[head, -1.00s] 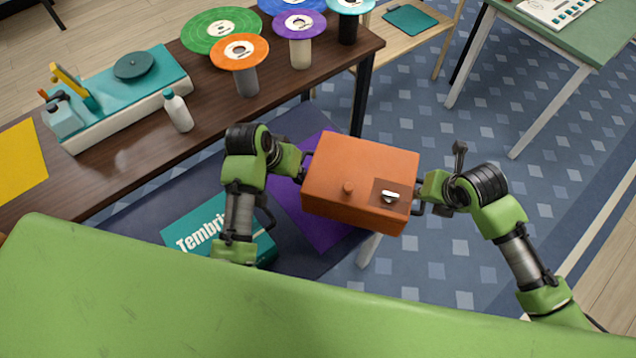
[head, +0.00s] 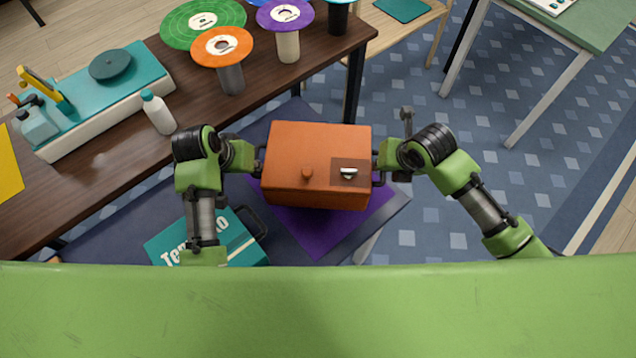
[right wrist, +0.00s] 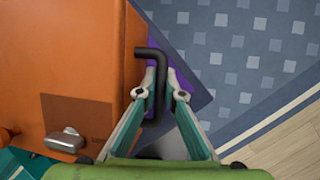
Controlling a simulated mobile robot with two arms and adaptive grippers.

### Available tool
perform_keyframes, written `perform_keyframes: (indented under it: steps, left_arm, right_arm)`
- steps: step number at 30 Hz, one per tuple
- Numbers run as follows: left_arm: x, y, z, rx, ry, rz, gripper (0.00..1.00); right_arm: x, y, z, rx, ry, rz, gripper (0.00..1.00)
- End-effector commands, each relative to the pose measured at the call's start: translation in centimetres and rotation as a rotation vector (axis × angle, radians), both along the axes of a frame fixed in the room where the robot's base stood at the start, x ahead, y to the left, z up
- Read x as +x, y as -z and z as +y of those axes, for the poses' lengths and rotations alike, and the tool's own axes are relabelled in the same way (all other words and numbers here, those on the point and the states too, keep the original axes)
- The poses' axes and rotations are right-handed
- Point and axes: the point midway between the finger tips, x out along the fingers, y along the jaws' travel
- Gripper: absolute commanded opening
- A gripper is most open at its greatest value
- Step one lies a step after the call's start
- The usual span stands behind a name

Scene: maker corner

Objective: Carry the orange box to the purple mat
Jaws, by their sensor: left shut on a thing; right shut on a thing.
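The orange box (head: 318,150) is held between my two grippers, upright, with a round knob and a small white-and-dark piece on its top. It also shows in the right wrist view (right wrist: 75,60). The purple mat (head: 318,228) lies on a dark low surface below the box, which hides part of it. My left gripper (head: 257,160) is shut on the box's left handle. My right gripper (head: 382,163) is shut on the black right handle (right wrist: 157,75), which shows between its fingers in the right wrist view. I cannot tell the exact gap between box and mat.
A teal case (head: 237,243) lies left of the mat on the dark low surface (head: 120,225). The brown table (head: 200,112) behind holds a white bottle (head: 158,112), a teal machine (head: 110,85) and several discs on stands.

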Motion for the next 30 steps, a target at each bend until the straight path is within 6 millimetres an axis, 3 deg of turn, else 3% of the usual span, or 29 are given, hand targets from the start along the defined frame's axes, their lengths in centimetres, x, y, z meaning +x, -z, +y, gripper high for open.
perform_keyframes:
  steps: [8,30]
  left_arm:
    - [0.0,0.7,0.0,0.003,0.004,0.000,0.00]
    - [0.0,4.7,0.0,0.002,0.003,0.000,0.00]
  right_arm:
    - [0.3,0.5,-0.2,-0.002,0.004,-0.007,0.00]
    - [0.3,4.5,-0.2,-0.002,0.004,-0.007,0.00]
